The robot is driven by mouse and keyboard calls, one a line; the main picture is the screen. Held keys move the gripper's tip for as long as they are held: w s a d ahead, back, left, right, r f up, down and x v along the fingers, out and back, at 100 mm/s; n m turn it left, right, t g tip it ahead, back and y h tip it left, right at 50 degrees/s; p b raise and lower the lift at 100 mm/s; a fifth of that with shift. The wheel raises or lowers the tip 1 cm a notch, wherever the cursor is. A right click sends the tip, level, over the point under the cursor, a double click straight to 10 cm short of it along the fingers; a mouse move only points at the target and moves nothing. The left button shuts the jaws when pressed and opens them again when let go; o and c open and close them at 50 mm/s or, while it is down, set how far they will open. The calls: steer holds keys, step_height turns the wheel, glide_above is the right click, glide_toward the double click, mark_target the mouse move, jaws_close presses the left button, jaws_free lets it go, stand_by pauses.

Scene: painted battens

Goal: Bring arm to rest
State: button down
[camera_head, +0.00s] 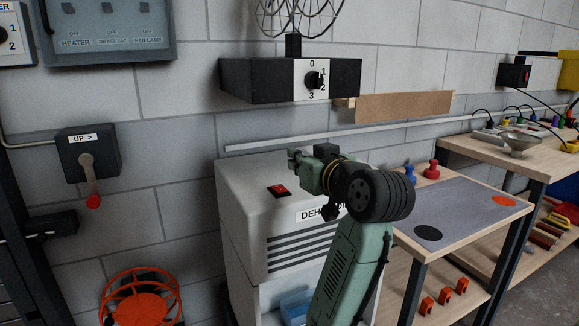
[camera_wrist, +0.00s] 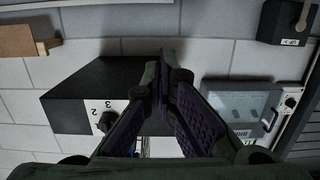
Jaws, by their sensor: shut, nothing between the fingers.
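My green arm (camera_head: 350,262) rises from the bottom of the head view, in front of the dehumidifier and the grey-topped table. Its dark round joint is at the top, and the arm bends left from there. My gripper (camera_head: 296,162) is raised in front of the wall, over the right part of the dehumidifier's top as seen in the head view. In the wrist view my gripper (camera_wrist: 166,66) shows its dark padded fingers meeting at the tips, shut and empty. The fingers hide part of the black knob box (camera_wrist: 75,98) behind them.
The black fan box (camera_head: 235,80) with its knob is on the wall above my gripper. The dehumidifier (camera_head: 240,205) with a red switch stands below. A lever box (camera_head: 88,152) is on the left wall. The grey-topped table (camera_head: 455,212) holds red and blue pegs.

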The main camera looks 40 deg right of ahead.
steer(key=shift+s+a+r, duration=0.15)
steer(key=shift+s+a, duration=0.05)
steer(key=shift+s, duration=0.3)
